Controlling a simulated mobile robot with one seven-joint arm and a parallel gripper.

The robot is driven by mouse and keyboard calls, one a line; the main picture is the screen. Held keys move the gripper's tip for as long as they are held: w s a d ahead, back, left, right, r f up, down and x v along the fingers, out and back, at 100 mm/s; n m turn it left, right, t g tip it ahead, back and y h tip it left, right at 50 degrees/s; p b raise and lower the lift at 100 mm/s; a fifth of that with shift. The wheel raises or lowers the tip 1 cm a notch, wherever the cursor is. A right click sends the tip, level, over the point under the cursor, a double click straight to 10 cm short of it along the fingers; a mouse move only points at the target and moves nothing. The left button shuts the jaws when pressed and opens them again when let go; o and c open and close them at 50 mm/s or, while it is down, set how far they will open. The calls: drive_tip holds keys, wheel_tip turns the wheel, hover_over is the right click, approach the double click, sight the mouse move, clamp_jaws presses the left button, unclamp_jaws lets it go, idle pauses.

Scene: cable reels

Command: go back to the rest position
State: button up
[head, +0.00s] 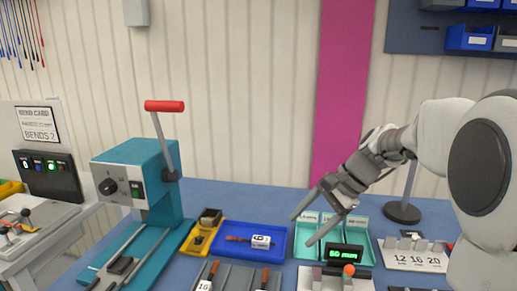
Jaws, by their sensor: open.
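My gripper (303,231) is open and empty. It points down and to the left from my arm, which enters at the right. Its fingers are in front of the teal bins (366,257) and, in the picture, just right of the blue tray (222,240). I cannot tell how high it is above the bench.
A teal press (133,172) with a red-handled lever stands at the left, next to a yellow tray (194,242). A display reading 80 (344,254), a number rack (418,258) and a dark round stand base (402,212) are around my arm.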

drive_tip(key=s+d+r+n+t+h+p, duration=0.1)
drive_tip(key=s+n, duration=0.4)
drive_tip(key=s, duration=0.6)
drive_tip(key=s+d+r+n+t+h+p, duration=0.1)
drive_tip(key=s+n+h, duration=0.4)
drive_tip(key=s, duration=0.6)
drive_tip(key=shift+s+d+r+n+t+h, duration=0.15)
drive_tip(key=shift+d+r+n+t+h, duration=0.15)
drive_tip(key=shift+d+r+n+t, duration=0.6)
drive_tip(key=shift+a+f, duration=0.2)
drive_tip(key=shift+f, duration=0.15)
drive_tip(key=c, duration=0.3)
drive_tip(key=shift+a, duration=0.1)
drive_tip(key=shift+c, duration=0.3)
drive_tip(key=shift+a, duration=0.1)
